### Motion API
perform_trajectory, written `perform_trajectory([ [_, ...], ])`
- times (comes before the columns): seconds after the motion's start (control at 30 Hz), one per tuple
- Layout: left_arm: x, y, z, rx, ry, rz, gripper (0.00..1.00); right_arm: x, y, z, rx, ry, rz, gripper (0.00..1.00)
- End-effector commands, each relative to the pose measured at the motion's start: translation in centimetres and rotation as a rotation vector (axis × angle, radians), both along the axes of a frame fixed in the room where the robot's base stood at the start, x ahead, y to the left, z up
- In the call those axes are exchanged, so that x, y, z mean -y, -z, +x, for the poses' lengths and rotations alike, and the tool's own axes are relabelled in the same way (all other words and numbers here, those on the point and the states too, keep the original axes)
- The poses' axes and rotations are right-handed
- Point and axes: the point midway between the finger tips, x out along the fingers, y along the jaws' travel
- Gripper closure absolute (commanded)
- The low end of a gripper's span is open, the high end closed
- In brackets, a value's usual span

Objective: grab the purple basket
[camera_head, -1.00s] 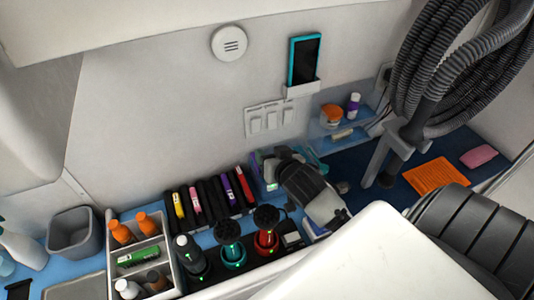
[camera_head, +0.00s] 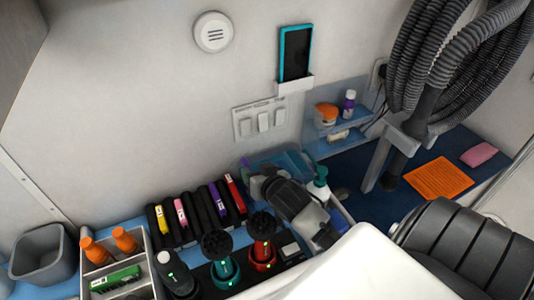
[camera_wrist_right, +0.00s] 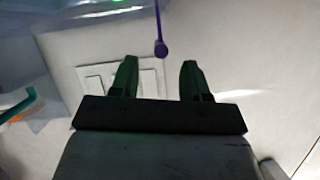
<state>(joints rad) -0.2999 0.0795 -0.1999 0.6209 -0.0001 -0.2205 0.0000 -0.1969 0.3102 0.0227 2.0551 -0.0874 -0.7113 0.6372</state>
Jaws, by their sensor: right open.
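I cannot make out a purple basket in either view. The right wrist view shows a thin purple rod with a rounded end (camera_wrist_right: 160,48), hanging from the top edge beyond the fingertips; what it belongs to is cut off. My right gripper (camera_wrist_right: 157,66) is open, with nothing between its two dark fingers. In the head view my right gripper (camera_head: 259,178) is over the counter, beside a clear teal-tinted bin (camera_head: 292,157) and right of the row of black cases. Its fingers are hard to separate there. My left gripper is not in view.
Black cases with coloured labels (camera_head: 200,212), teal (camera_head: 224,268) and red (camera_head: 262,256) round tools and a bottle caddy (camera_head: 150,262) crowd the left counter. A grey bin (camera_head: 40,255) stands far left. A coiled hose (camera_head: 425,60) hangs right. An orange mat (camera_head: 438,178) lies on the blue surface.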

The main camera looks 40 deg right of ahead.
Motion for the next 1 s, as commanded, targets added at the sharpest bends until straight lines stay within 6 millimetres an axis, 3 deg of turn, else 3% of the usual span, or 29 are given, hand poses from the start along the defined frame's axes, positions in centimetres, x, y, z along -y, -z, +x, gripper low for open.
perform_trajectory([
  [0.4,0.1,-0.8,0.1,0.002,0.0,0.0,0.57,0.7,1.9,4.9,-0.001,0.0,0.0,0.53],
  [0.7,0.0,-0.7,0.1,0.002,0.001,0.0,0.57,0.8,2.2,5.4,-0.001,-0.001,0.0,0.53],
  [0.77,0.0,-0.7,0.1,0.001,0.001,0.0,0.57,0.8,2.2,5.3,-0.001,-0.001,0.0,0.6],
  [1.0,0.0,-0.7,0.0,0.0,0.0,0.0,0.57,0.8,2.2,5.3,-0.001,-0.001,-0.001,0.96],
])
